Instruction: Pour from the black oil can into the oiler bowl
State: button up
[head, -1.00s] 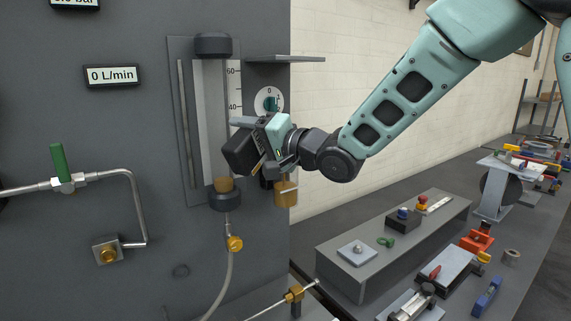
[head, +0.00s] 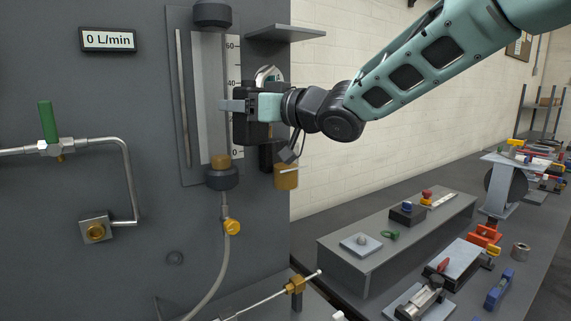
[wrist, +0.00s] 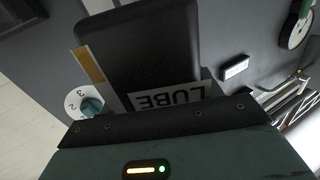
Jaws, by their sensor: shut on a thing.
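The black oil can (wrist: 140,45) fills the upper middle of the wrist view, with a pale LUBE label and a yellow stripe. My gripper (head: 248,106) is shut on it in front of the grey panel. In the head view the can (head: 243,132) looks about upright and is partly covered by the gripper; its spout cannot be made out. A small brass cup (head: 286,179), which looks like the oiler bowl, is at the panel's right edge, below and right of the can. Its inside is not visible.
A small shelf (head: 286,33) juts out above my gripper. The sight tube (head: 226,100) stands close to its left. A numbered dial (wrist: 88,104) is beside the can in the wrist view. A bench (head: 395,240) with several parts lies lower right.

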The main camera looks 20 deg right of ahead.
aim_at(243, 90)
jog(key=shift+s+a+f+n, duration=0.15)
jog(key=shift+a+f+n, duration=0.05)
jog(key=shift+n, duration=0.2)
jog(key=shift+r, duration=0.2)
jog(key=shift+p, duration=0.3)
notch_tip(243, 90, up, 3)
jog(key=p, duration=0.3)
jog(key=shift+d, duration=0.1)
